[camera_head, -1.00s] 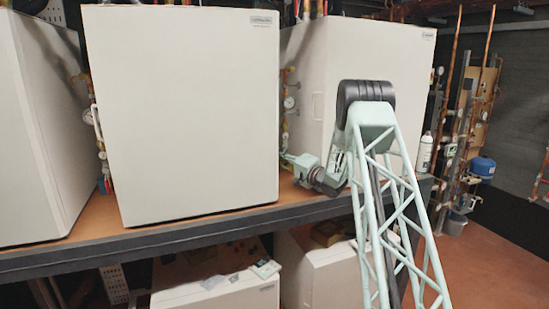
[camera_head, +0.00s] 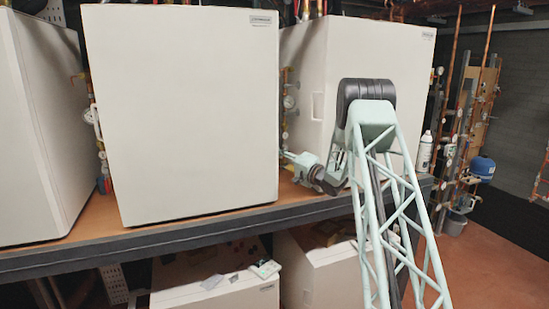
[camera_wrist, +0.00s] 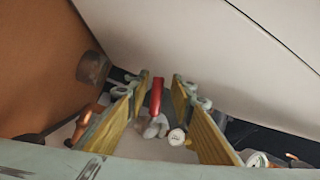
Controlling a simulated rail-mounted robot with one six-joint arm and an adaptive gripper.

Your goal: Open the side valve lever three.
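In the wrist view a red valve lever (camera_wrist: 156,95) stands between the two yellow-padded fingers of my gripper (camera_wrist: 159,82). The gripper is open, with a visible gap on either side of the lever. A grey-white fitting (camera_wrist: 156,127) sits at the lever's lower end. In the head view my wrist reaches into the gap between the middle and right white cabinets, and the fingers and the red lever cannot be made out there.
The middle cabinet (camera_head: 185,115) and right cabinet (camera_head: 375,70) flank a narrow gap with pipes and a gauge (camera_head: 289,101). In the wrist view a white panel (camera_wrist: 200,45) is close on the right, and a round gauge (camera_wrist: 176,137) sits near the right finger.

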